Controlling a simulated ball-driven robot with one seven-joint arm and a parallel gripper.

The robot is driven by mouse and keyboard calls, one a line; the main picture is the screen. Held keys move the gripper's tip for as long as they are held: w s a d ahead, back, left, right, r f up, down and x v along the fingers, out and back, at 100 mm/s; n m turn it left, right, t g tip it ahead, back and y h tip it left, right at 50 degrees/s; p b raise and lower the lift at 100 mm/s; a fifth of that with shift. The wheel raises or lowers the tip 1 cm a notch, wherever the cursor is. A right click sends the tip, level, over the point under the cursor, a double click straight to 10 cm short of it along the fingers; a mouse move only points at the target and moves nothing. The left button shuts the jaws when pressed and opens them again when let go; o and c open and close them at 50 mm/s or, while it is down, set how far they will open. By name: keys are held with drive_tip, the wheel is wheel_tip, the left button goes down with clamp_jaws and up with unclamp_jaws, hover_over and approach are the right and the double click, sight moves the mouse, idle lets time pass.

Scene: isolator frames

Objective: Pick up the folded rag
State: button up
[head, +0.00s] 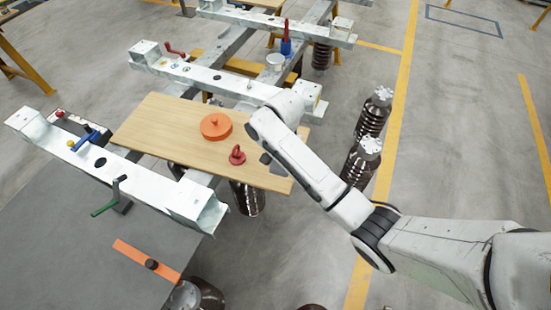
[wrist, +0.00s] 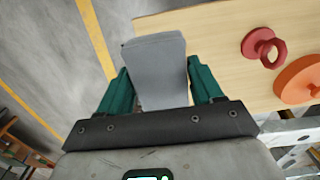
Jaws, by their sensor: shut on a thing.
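The folded rag (wrist: 158,68) is a grey, flat block in the wrist view. It sits between the two green fingers of my gripper (wrist: 159,88), which are shut on it. Behind it in that view is the edge of the wooden board, and I cannot tell whether the rag still touches the board. In the head view my arm reaches over the right part of the wooden board (head: 160,125). There my gripper and the rag are mostly hidden behind the arm's end.
On the board lie an orange disc (head: 215,126) and a red ring-topped piece (head: 237,156), both left of my arm. Dark ribbed insulators (head: 362,160) stand on the floor to the right. Galvanised beams (head: 120,170) run beside the board.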

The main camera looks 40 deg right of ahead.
drive_tip(key=s+a+r, duration=0.1)
drive_tip(key=s+r, duration=0.2)
drive_tip(key=s, duration=0.5)
drive_tip(key=shift+s+a+r, duration=0.2)
drive_tip(key=shift+s+r, duration=0.15)
